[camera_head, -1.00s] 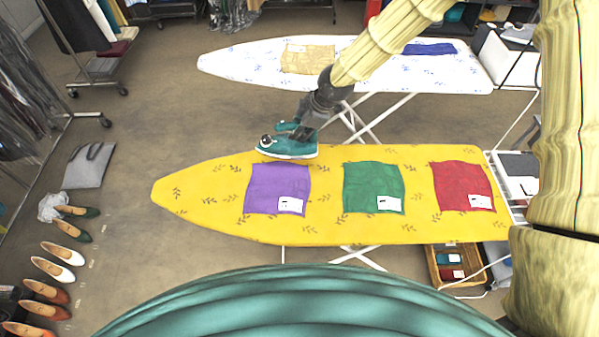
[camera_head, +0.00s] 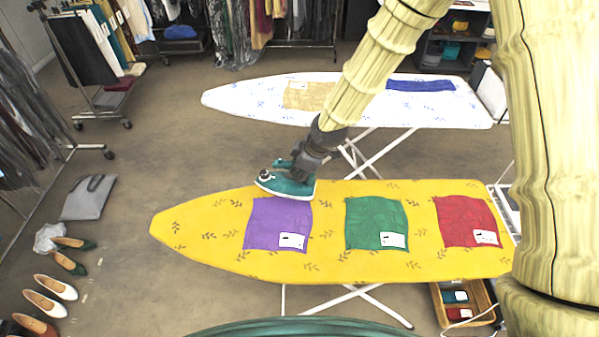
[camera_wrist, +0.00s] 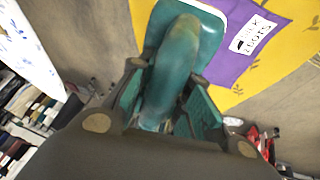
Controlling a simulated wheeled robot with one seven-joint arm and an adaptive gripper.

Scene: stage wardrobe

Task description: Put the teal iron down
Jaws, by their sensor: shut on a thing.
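The teal iron (camera_head: 290,186) is held at the end of my arm, over the far edge of the yellow ironing board (camera_head: 200,235), just behind the purple cloth (camera_head: 268,222). My gripper (camera_head: 302,165) is shut on the iron's handle. In the wrist view the teal iron (camera_wrist: 185,50) fills the middle, between the two fingers of my gripper (camera_wrist: 160,100). Its soleplate overlaps the purple cloth (camera_wrist: 240,45) in that view. The iron looks slightly tilted; whether its sole touches the board I cannot tell.
A green cloth (camera_head: 376,222) and a red cloth (camera_head: 466,220) lie on the yellow board, each with a white label. A white ironing board (camera_head: 250,100) stands behind, bearing tan and blue cloths. Shoes (camera_head: 48,290) line the floor at left. The yellow board's left tip is bare.

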